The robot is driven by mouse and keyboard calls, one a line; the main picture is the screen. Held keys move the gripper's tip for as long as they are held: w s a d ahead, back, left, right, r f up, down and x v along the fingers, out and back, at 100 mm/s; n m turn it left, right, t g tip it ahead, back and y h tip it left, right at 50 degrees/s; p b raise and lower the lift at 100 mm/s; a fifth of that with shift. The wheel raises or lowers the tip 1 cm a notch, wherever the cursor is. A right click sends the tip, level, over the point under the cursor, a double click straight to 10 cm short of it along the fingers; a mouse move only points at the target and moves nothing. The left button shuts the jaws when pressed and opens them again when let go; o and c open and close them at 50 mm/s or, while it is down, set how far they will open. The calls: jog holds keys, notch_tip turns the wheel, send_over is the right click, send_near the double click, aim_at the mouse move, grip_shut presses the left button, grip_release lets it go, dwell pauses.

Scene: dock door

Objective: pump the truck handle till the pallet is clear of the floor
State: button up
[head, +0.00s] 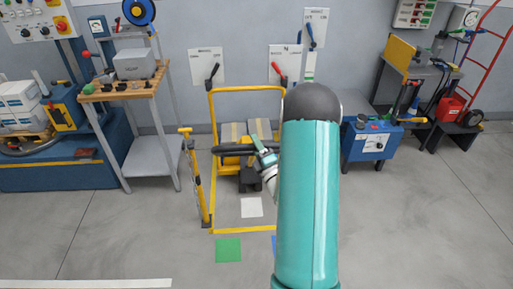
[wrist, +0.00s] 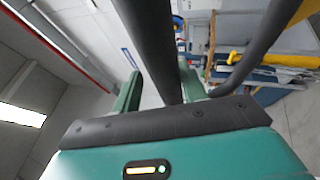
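The truck handle (head: 228,151) is a black curved bar in front of the yellow-framed bay. My gripper (head: 264,156) is at its right part. In the wrist view the black bar (wrist: 152,45) runs down between the two teal fingers of my gripper (wrist: 160,90). A light gap shows between the bar and the left finger; the bar looks close to the right finger. The yellow truck body (head: 231,160) sits low behind the handle with a dark part below. Whether the pallet touches the floor cannot be told, as my arm and the handle hide part of it.
A yellow post (head: 196,180) stands left of the handle. A wooden-topped bench (head: 125,90) is at the left, a blue cabinet (head: 370,142) at the right. Green (head: 228,250) and white (head: 251,207) squares mark the floor. The front floor is mostly clear.

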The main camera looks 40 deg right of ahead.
jog(key=shift+o, duration=0.7)
jog(key=shift+a, duration=0.1)
jog(key=shift+w+f, duration=0.2)
jog(key=shift+s, duration=0.3)
jog(key=shift+s+f, duration=0.15)
jog(key=v, duration=1.3)
